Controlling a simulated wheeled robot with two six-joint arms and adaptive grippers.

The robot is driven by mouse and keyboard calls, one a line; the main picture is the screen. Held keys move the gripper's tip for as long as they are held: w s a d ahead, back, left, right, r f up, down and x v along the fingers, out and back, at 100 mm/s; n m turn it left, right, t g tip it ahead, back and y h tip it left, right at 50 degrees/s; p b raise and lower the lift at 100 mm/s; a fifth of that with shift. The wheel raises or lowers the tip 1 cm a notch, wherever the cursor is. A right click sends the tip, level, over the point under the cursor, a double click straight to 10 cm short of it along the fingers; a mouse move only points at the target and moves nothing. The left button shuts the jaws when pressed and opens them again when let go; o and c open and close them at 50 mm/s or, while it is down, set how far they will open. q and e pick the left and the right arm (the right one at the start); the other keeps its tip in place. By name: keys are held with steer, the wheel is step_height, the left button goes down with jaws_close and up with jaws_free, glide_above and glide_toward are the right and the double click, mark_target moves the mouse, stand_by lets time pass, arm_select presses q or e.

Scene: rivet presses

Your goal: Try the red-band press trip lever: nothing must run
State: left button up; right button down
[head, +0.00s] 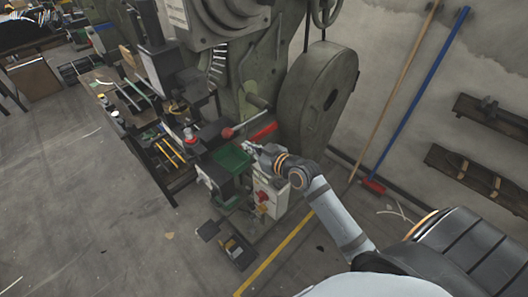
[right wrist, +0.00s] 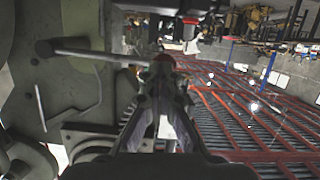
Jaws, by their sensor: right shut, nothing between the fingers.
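The green press (head: 262,85) stands at the centre of the head view with its big flywheel (head: 325,95) on the right. A grey lever with a red ball knob (head: 228,132) sticks out toward the left, beside a red bar (head: 264,132). My right gripper (head: 249,148) is shut and empty, a little below and right of the knob. In the right wrist view the lever rod (right wrist: 100,55) comes in from the left. Its red knob (right wrist: 164,61) lies just beyond my fingertips (right wrist: 165,80); whether they touch, I cannot tell. My left gripper is not in view.
A green tray (head: 232,158) sits below the lever. A pale box with a red switch (head: 262,197) is under my right wrist. A foot pedal (head: 238,250) is on the floor. A tool bench (head: 125,95) stands left; a blue broom (head: 415,100) leans on the wall.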

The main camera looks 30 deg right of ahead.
arm_select(q)
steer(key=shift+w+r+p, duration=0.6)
steer(key=shift+p, duration=0.15)
arm_select(e)
steer(key=v, duration=0.5)
steer(key=shift+s+d, duration=0.2)
steer(key=shift+d, duration=0.1)
